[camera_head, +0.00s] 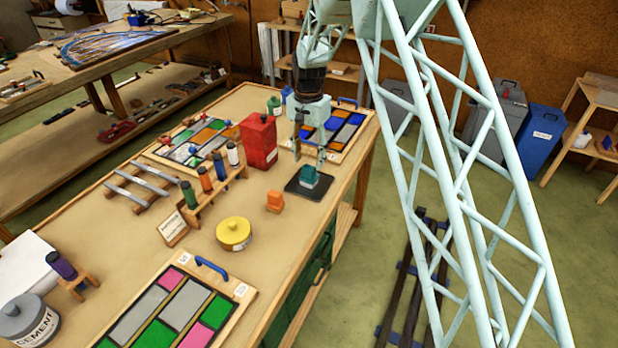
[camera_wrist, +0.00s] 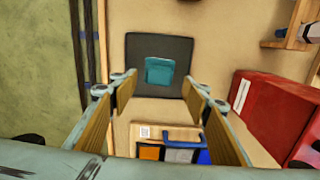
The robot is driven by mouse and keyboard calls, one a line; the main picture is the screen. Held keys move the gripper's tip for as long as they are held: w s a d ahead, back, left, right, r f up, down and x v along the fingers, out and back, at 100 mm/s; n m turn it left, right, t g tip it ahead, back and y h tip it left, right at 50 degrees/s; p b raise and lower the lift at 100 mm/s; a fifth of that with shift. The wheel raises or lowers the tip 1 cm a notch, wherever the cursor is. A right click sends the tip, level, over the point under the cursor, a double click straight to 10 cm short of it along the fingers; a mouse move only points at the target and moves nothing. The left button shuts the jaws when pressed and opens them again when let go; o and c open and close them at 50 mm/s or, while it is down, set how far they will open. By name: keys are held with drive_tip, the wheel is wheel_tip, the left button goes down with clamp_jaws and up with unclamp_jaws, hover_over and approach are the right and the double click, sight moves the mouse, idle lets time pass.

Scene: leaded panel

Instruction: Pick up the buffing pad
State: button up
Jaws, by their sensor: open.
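A small teal block (camera_head: 309,176), which looks like the buffing pad, sits on a dark square mat (camera_head: 294,187) near the right edge of the bench. In the wrist view the teal block (camera_wrist: 158,70) lies on the dark mat (camera_wrist: 158,46), just beyond my fingertips and centred between them. My gripper (camera_head: 309,158) is open and empty, pointing down over the block. In the wrist view the two fingers of my gripper (camera_wrist: 162,88) stand apart with nothing between them. I cannot tell the exact height gap to the block.
A red tin (camera_head: 258,142) stands left of the mat, and also shows in the wrist view (camera_wrist: 272,112). A leaded panel (camera_head: 340,130) lies behind the gripper. A small orange block (camera_head: 275,201) and a yellow round tin (camera_head: 233,234) are nearer. Bench between these is clear.

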sight(309, 167)
drive_tip(key=shift+f, duration=0.1)
drive_tip(key=shift+s+d+f, duration=0.1)
drive_tip(key=shift+f, duration=2.4)
drive_tip(key=c, duration=1)
